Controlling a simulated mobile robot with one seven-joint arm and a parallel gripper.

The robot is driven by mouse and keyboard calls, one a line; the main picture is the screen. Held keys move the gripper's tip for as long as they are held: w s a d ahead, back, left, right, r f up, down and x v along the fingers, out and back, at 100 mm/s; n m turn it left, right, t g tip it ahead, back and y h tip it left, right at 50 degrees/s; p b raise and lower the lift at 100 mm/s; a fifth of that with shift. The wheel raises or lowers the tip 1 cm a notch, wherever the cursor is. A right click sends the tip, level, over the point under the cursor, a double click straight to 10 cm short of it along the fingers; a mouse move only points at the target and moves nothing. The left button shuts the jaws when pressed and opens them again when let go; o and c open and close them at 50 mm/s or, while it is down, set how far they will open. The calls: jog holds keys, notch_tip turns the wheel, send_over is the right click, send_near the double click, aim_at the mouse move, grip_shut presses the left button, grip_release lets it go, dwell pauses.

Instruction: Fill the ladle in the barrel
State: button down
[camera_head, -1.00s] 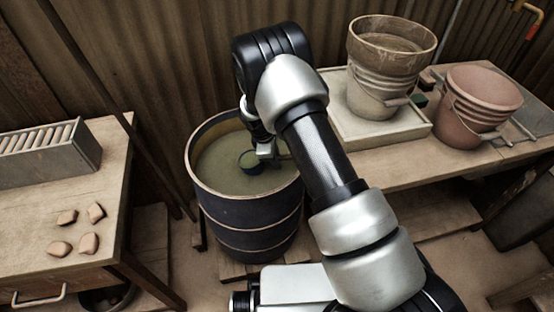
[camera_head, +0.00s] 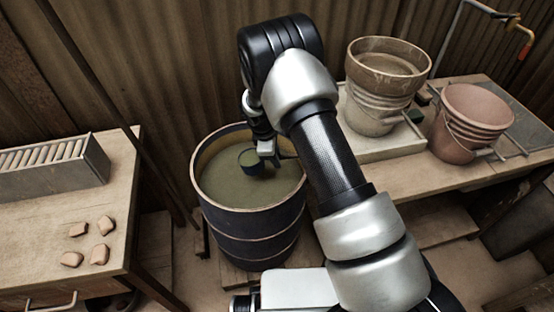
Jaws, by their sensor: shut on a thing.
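The dark barrel (camera_head: 250,232) stands on the floor between two benches, filled with murky greenish liquid (camera_head: 225,185). The ladle (camera_head: 250,169) is a small dark round cup inside the barrel's mouth. Its inside looks the same greenish colour as the liquid; how full it is I cannot tell. Its cup looks upright, with more of its outer wall showing. Whether its bottom still touches the liquid is unclear. My gripper (camera_head: 268,150) is over the barrel opening, shut on the ladle; its fingertips and the ladle's handle are partly hidden by the arm.
The right bench (camera_head: 420,185) holds a tan bucket (camera_head: 385,75) on stacked pots and a pinkish bucket (camera_head: 470,122). The left bench (camera_head: 30,235) carries a metal rack of tiles (camera_head: 55,168) and several loose clay pieces (camera_head: 102,227). The barrel's rim surrounds the ladle.

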jog(key=shift+y, duration=0.5)
jog(key=shift+w+p+v, duration=0.35)
jog(key=shift+p+v, duration=0.5)
jog(key=shift+v, duration=0.75)
jog(key=shift+w+p+v, duration=0.3)
jog(key=shift+p+v, duration=0.6)
jog(key=shift+v, duration=0.7)
jog(key=shift+w+p+v, duration=0.35)
jog(key=shift+p+v, duration=0.5)
jog(key=shift+v, duration=0.75)
jog(key=shift+d+r, duration=0.1)
jog(key=shift+r, duration=0.05)
